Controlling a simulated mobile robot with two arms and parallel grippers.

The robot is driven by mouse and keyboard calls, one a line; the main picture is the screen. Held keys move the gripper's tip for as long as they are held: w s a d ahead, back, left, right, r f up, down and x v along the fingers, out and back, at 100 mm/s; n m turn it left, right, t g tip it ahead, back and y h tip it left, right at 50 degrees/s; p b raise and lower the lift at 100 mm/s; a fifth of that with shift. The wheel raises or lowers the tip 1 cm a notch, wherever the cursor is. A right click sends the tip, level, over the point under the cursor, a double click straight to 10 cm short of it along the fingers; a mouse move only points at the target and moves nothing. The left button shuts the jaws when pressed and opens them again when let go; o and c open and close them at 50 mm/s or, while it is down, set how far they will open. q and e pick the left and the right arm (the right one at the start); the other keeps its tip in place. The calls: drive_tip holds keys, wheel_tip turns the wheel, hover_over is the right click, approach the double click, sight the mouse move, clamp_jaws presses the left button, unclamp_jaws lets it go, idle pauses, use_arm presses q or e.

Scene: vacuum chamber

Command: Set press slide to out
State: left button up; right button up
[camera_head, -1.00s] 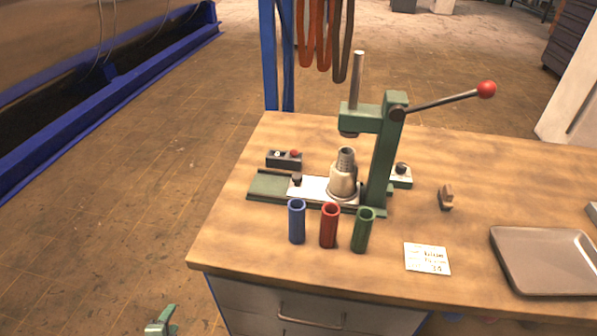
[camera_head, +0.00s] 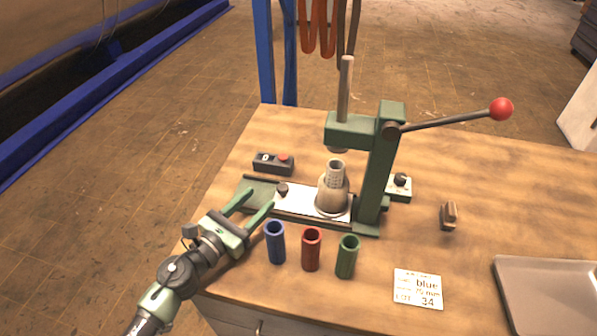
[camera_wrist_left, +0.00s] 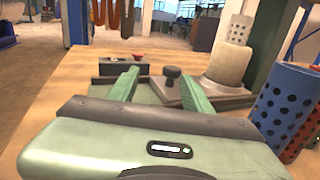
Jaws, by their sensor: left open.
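The green arbor press (camera_head: 378,165) stands on the wooden table. Its slide is a pale plate (camera_head: 298,201) on a green base rail, with a dark knob (camera_head: 282,189) near its left end and a beige holder (camera_head: 332,195) at its right, under the ram. My left gripper (camera_head: 248,200) is open at the left end of the rail, its green fingers pointing toward the knob. In the left wrist view the knob (camera_wrist_left: 171,76) shows just beyond and between the fingertips, apart from them. My right gripper is not in view.
Blue (camera_head: 275,242), red (camera_head: 312,249) and green (camera_head: 347,257) tubes stand in front of the press, close to my left gripper. A button box (camera_head: 273,163) lies behind the rail. A card (camera_head: 417,289) and a grey tray (camera_head: 545,300) lie at right.

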sight(279, 190)
use_arm(q)
drive_tip(key=d, duration=0.3)
drive_tip(key=shift+w+f, duration=0.1)
drive_tip(key=shift+f, duration=0.05)
drive_tip(key=p+x, duration=0.1)
drive_tip(key=x, duration=0.2)
drive_tip(key=shift+x, duration=1.2)
drive_tip(key=shift+w+d, duration=0.2)
clamp_jaws()
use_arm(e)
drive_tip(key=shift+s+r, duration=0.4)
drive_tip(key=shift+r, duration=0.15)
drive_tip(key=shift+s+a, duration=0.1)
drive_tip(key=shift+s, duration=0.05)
